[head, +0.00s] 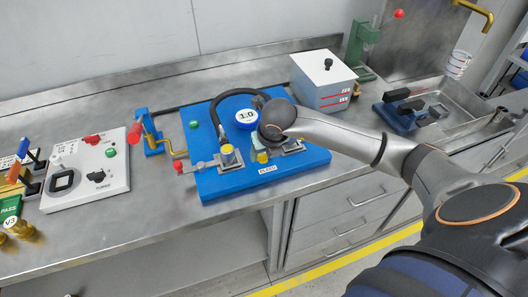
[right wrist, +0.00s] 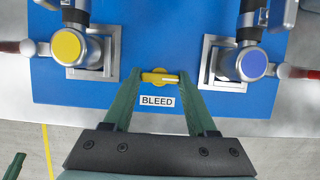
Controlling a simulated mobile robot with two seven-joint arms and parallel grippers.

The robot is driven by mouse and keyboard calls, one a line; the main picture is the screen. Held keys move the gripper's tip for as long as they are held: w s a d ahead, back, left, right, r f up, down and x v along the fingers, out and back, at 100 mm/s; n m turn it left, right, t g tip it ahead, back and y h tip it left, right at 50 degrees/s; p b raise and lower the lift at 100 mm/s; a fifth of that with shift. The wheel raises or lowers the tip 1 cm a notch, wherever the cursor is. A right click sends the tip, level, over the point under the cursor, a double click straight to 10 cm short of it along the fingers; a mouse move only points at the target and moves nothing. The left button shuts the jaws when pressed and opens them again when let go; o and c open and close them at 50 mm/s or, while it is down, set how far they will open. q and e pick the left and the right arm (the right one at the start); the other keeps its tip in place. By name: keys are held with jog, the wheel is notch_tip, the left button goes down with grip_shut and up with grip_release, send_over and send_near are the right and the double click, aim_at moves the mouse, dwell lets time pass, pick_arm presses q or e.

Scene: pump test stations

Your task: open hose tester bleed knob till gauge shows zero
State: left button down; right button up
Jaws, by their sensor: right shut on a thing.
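The blue hose tester board (head: 215,183) lies on the bench. Its round gauge (head: 246,117) has a white face that reads 1.0. A black hose (head: 222,98) curves behind the gauge. The yellow bleed knob (right wrist: 158,78) sits at the board's front, just above the BLEED label (right wrist: 157,101). My right gripper (right wrist: 162,80) reaches in low over the board and is shut on the bleed knob, one green finger on each side. In the head view my right gripper (head: 261,152) partly hides the knob.
Clamps with a yellow cap (right wrist: 67,45) and a blue cap (right wrist: 252,62) flank the knob, their red-tipped levers pointing outward. A white box (head: 322,78) stands behind right, a switch panel (head: 88,168) left. A sink (head: 455,105) is at far right.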

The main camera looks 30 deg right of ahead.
jog(key=c, duration=0.3)
